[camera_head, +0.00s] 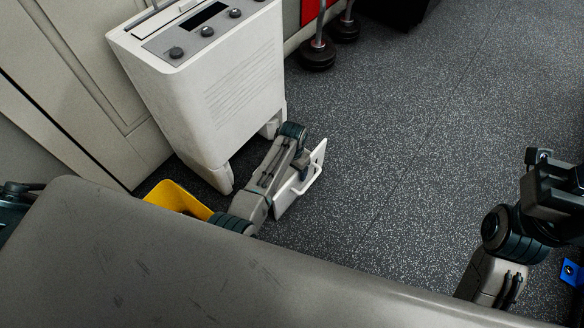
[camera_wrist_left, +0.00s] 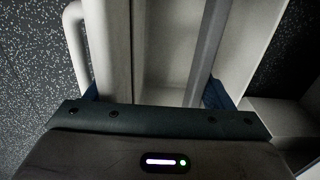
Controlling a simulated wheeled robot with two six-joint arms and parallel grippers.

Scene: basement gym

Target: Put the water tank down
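The water tank (camera_head: 318,160) is a white box part with a bar handle on its outer face. It is low, beside the front foot of a white dehumidifier (camera_head: 225,95); I cannot tell whether it touches the floor. My left arm reaches down over it and hides much of it. In the left wrist view the tank (camera_wrist_left: 170,45) fills the space between the blue-tipped fingers of my left gripper (camera_wrist_left: 152,95), its handle at the left. Whether the fingers press on it is unclear. My right gripper (camera_head: 553,190) is at the right edge, its fingertips not clearly shown.
A yellow object (camera_head: 178,197) stands on the floor left of my left arm. Dark round weights (camera_head: 318,55) stand at the top. A blue item (camera_head: 571,272) is at the right edge. The speckled floor (camera_head: 410,130) in the middle is clear.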

